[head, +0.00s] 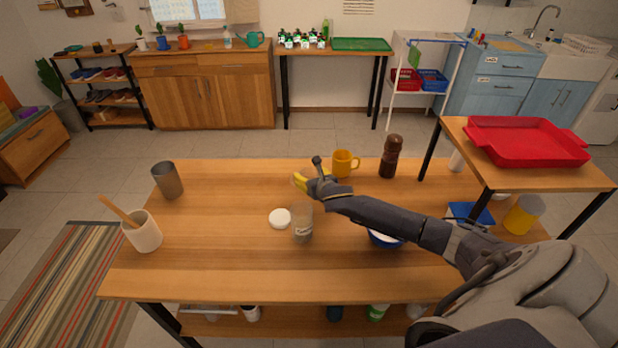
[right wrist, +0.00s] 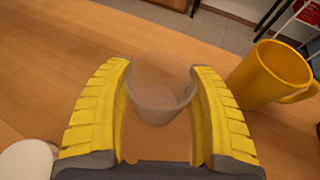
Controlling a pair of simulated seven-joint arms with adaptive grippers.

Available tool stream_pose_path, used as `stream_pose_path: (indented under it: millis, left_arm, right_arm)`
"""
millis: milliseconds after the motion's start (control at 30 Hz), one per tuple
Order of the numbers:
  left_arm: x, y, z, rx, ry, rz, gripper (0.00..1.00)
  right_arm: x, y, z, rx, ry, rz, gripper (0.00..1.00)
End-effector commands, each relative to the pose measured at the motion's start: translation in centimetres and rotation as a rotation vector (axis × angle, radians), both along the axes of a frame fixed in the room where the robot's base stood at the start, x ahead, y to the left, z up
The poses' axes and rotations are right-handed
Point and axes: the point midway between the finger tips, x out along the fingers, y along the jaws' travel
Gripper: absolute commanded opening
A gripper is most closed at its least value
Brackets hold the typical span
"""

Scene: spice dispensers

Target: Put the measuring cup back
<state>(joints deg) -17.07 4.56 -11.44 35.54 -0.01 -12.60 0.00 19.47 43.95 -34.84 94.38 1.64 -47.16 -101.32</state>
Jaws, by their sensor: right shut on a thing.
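My right gripper (head: 306,181) reaches in from the right over the middle of the table. In the right wrist view its yellow fingers (right wrist: 162,105) are shut on a small translucent cup (right wrist: 160,88), which I take as the measuring cup. The cup sits between the fingertips with its wide opening showing. In the head view the gripper hides it, and I cannot tell its height over the table. A clear jar (head: 302,224) stands just in front of the gripper, with a round white lid (head: 280,219) beside it. My left gripper is not in view.
On the wooden table (head: 215,270) a yellow mug (head: 344,164) and a brown pepper mill (head: 391,158) stand behind the gripper. A metal tumbler (head: 167,180) and a white utensil crock (head: 142,232) stand at left. A blue-rimmed bowl (head: 385,240) is partly hidden under my forearm.

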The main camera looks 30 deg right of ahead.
Motion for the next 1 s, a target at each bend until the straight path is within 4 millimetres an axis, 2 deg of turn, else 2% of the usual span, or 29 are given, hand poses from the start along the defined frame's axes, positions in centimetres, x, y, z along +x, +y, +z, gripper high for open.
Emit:
stream_pose_path:
  millis: [467,500,600,700,1000]
  left_arm:
    - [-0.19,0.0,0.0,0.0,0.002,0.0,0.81]
    - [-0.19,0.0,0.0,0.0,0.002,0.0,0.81]
    - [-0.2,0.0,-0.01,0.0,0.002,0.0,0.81]
    - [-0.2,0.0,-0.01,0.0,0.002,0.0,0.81]
    - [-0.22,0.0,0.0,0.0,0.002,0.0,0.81]
  right_arm:
    - [0.0,-0.03,-0.52,0.001,0.0,0.0,0.24]
    - [0.0,-0.02,-0.56,0.001,0.0,0.0,0.62]
    - [-0.01,-0.01,-0.55,0.001,0.0,0.0,0.74]
    - [-0.01,-0.01,-0.55,0.001,0.0,0.0,0.85]
    - [0.0,-0.04,-0.33,0.0,0.0,0.0,0.85]
